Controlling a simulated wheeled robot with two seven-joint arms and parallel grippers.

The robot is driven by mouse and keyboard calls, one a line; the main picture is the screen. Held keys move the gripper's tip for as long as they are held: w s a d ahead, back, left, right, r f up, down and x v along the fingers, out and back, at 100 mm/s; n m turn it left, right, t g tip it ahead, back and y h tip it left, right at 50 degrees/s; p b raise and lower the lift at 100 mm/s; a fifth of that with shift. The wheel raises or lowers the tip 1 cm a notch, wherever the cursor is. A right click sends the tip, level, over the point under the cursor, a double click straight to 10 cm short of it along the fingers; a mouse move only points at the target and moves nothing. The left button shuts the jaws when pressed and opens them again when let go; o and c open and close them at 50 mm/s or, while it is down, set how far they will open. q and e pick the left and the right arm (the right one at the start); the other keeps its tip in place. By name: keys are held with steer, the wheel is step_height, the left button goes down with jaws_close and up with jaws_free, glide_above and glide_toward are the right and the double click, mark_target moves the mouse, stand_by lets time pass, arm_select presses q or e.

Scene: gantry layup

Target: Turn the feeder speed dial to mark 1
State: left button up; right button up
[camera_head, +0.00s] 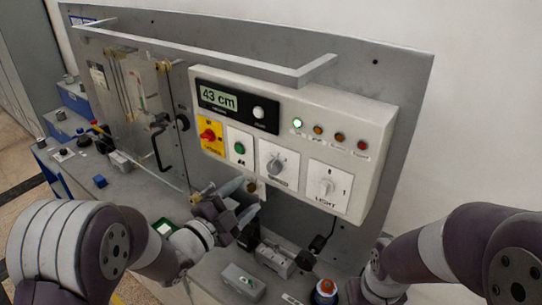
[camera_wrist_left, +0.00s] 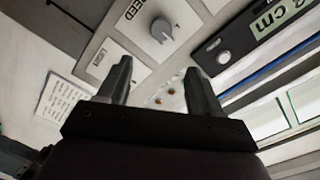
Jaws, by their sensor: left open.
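The feeder speed dial (camera_head: 275,165) is a grey knob on a white plate in the lower row of the light grey control box. In the left wrist view, the speed dial (camera_wrist_left: 162,31) shows with part of its "SPEED" lettering; its mark numbers are too small to read. My left gripper (camera_head: 242,201) is below the box's lower edge, under the dial and apart from it. In the left wrist view, my left gripper (camera_wrist_left: 158,80) has its fingers spread with nothing between them. My right arm enters at the right; its gripper does not show.
A LIGHT dial (camera_head: 327,187) is right of the speed dial, a green button (camera_head: 239,148) left, and a red-on-yellow switch (camera_head: 208,134) farther left. A display (camera_head: 218,98) reads 43 cm above. A metal rail (camera_head: 200,53) juts out over the box. Small devices crowd the bench below.

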mark_target(272, 170)
arm_select(q)
steer(key=p+x, duration=0.1)
steer(key=x, duration=0.2)
steer(key=p+x, duration=0.1)
steer(key=x, duration=0.3)
steer(key=a+f+p+x, duration=0.1)
steer(key=p+x, duration=0.1)
steer(key=x, duration=0.2)
steer(key=shift+w+d, duration=0.1)
steer(key=shift+w, duration=0.35)
steer(key=shift+w+d+r, duration=0.1)
steer(key=shift+d, duration=0.15)
steer(key=shift+d+p, duration=0.15)
steer(key=shift+p, duration=0.15)
steer(key=shift+w, duration=0.25)
steer(key=c, duration=1.1)
arm_select(e)
steer(key=r, duration=0.1)
steer(key=w+r, duration=0.1)
steer(key=r, duration=0.2)
steer(key=shift+w+r, duration=0.25)
steer(key=shift+w, duration=0.05)
